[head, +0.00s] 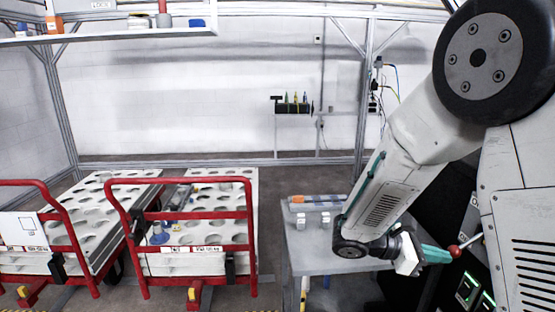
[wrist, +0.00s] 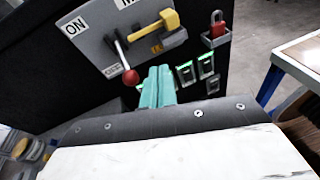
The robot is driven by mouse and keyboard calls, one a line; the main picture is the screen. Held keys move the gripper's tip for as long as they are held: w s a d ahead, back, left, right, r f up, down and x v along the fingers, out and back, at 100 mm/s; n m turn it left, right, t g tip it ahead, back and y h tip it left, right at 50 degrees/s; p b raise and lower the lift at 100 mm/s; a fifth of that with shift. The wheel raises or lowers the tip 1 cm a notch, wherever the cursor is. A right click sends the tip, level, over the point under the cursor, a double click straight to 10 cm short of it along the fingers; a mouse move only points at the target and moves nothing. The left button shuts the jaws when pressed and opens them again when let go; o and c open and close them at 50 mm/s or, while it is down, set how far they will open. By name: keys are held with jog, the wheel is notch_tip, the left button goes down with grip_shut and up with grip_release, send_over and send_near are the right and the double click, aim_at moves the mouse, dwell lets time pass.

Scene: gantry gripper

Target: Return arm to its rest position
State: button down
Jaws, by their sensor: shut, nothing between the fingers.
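My gripper (head: 437,254) has teal fingers and is at the lower right of the head view, beside a dark control panel. In the wrist view my gripper (wrist: 158,75) is shut and empty, its fingers together and pointing at the panel. A lever with a red ball knob (head: 453,249) is close by its fingertips in the head view. In the wrist view the red knob (wrist: 131,77) appears just left of the fingers. Whether they touch is hard to tell. My arm is bent downward over a small grey table.
The grey table (head: 300,240) holds small white blocks. Two carts with red rails (head: 180,215) stand at left. The panel (wrist: 100,50) bears a yellow handle (wrist: 157,24), a red padlock (wrist: 217,25) and green-lit switches (wrist: 205,65).

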jog(key=s+a+r+m+t+y, duration=0.1)
jog(key=s+a+r+m+y, duration=0.2)
jog(key=s+m+y, duration=0.2)
jog(key=s+a+r+m+t+y, duration=0.1)
jog(key=s+a+r+m+y, duration=0.2)
jog(key=s, duration=0.6)
jog(key=s+a+r+m+t+y, duration=0.1)
jog(key=s+a+r+m+y, duration=0.3)
jog(key=s+m+y, duration=0.2)
jog(key=shift+s+a+m+t+y, duration=0.3)
jog(key=shift+s+a+t+y, duration=0.1)
jog(key=shift+s+y, duration=0.4)
